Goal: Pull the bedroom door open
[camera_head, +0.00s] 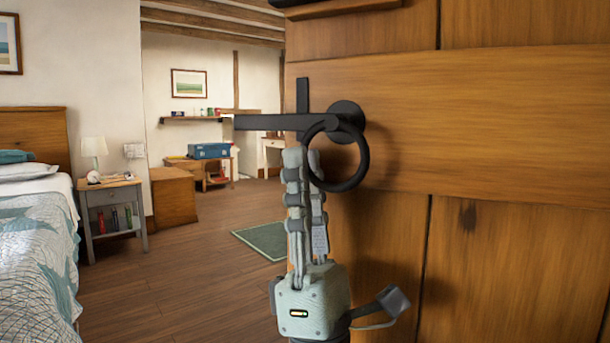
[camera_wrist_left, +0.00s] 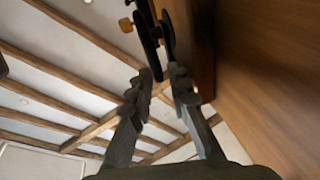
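The bedroom door (camera_head: 500,240) is plank wood and fills the right half of the head view. Its free left edge stands clear of any frame, with the room showing beside it. A black ring handle (camera_head: 367,160) hangs on it, and a black latch bar (camera_head: 265,122) sticks out past the edge. My left gripper (camera_head: 304,155) points up at the ring's left side, its fingertips overlapping it in view. In the left wrist view the fingertips (camera_wrist_left: 163,82) are close together with a small gap, by dark handle metal (camera_wrist_left: 151,40); firm contact cannot be told. My right gripper is not in view.
A bed (camera_head: 35,250) and a grey nightstand (camera_head: 110,210) with a lamp (camera_head: 94,150) stand at left. A wooden chest (camera_head: 173,197) is behind them. A green rug (camera_head: 262,240) lies near the door edge. The wooden floor (camera_head: 180,285) between is clear.

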